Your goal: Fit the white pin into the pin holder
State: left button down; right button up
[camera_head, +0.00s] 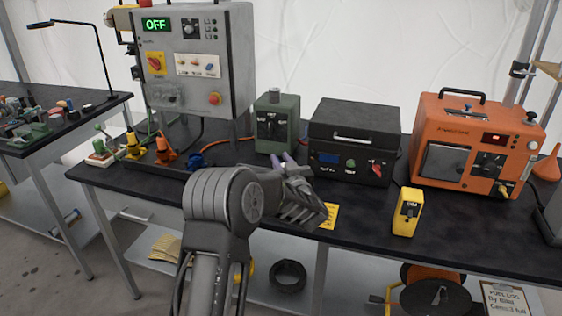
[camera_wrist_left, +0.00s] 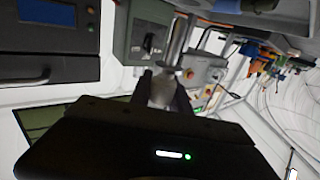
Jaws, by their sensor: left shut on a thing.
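My left gripper (camera_head: 288,172) is over the black table, in front of the green box and the dark case. In the left wrist view its dark fingers (camera_wrist_left: 162,92) are shut on a small pale grey-white piece, which looks like the white pin (camera_wrist_left: 163,88). In the head view, the hand and wrist mostly hide this piece. I cannot clearly make out the pin holder in either view. My right gripper is not in view.
The green box (camera_head: 274,124) and the dark case (camera_head: 352,140) stand behind the gripper. The grey control cabinet (camera_head: 199,60) is at left. An orange machine (camera_head: 472,150) and a yellow meter (camera_head: 406,212) stand at right. The table's front right is mostly clear.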

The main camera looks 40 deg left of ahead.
pick_arm(q)
jog(key=shift+f+b, duration=1.9)
jog(key=shift+f, duration=0.4)
jog(key=shift+r, duration=0.1)
jog(key=shift+r+p, duration=1.35)
jog(key=shift+r, duration=0.65)
dwell(0.8)
jog(key=shift+f+b, duration=0.25)
jog(key=shift+b, duration=0.1)
jog(key=shift+f, duration=0.3)
jog(key=shift+f+b, duration=1.45)
jog(key=shift+f, duration=0.1)
jog(key=c, duration=1.1)
grip_release()
jog(key=shift+c, duration=0.2)
